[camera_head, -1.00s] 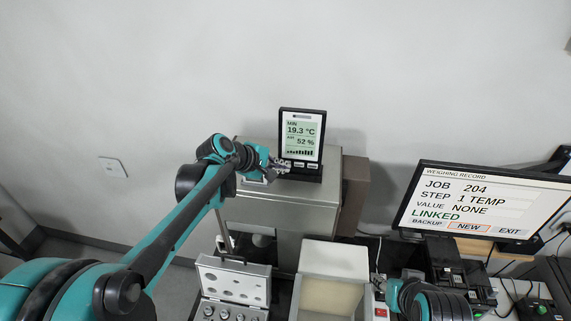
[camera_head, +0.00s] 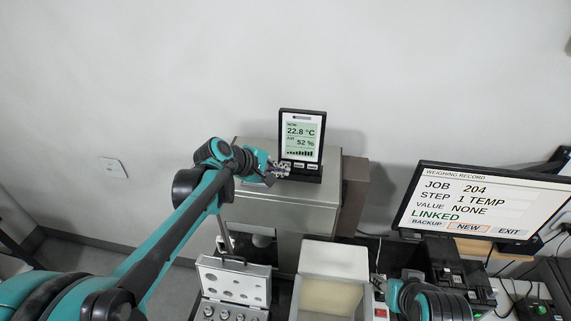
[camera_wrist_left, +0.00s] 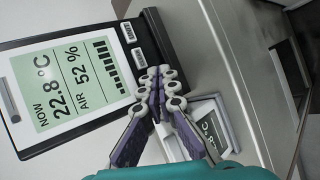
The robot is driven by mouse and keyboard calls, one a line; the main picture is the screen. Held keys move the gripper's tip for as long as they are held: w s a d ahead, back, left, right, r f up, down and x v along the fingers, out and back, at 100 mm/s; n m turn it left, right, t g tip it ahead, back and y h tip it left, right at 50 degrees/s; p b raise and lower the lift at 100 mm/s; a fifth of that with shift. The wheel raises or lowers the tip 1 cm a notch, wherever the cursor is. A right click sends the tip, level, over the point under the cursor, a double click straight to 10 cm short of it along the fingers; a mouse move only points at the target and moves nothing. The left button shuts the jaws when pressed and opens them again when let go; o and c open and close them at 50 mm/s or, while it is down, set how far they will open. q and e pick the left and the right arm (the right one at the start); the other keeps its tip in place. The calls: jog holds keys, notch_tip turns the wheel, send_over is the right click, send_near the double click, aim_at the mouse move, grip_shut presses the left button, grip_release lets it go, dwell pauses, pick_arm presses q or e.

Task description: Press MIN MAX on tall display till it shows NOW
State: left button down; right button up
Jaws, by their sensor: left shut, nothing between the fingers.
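The tall display (camera_head: 301,140) stands upright on a steel cabinet. Its screen reads NOW, 22.8 °C and AIR 52 %. In the left wrist view the tall display (camera_wrist_left: 62,88) appears turned sideways, with the same reading. Two pale buttons (camera_wrist_left: 138,58) show on its lower bezel; the fingers hide the bezel's near end. My left gripper (camera_head: 284,171) is shut and empty at the display's lower left corner. Its fingertips (camera_wrist_left: 160,73) lie close over the button row; I cannot tell whether they touch. My right gripper (camera_head: 378,284) shows only in part at the lower right, its jaws unclear.
The steel cabinet (camera_head: 290,218) bears the display. A smaller display (camera_wrist_left: 212,132) lies beyond my left fingers. An open weight case (camera_head: 235,283) and a pale open box (camera_head: 334,262) stand in front. A monitor (camera_head: 480,203) at right reads STEP 1 TEMP, VALUE NONE.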

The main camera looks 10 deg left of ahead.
pick_arm(q)
jog(key=shift+w, duration=0.1)
jog(key=shift+s, duration=0.45)
jog(key=s, duration=0.1)
jog(key=s+p, duration=0.1)
jog(key=s, duration=0.2)
jog(key=shift+r, duration=0.35)
dwell(0.5)
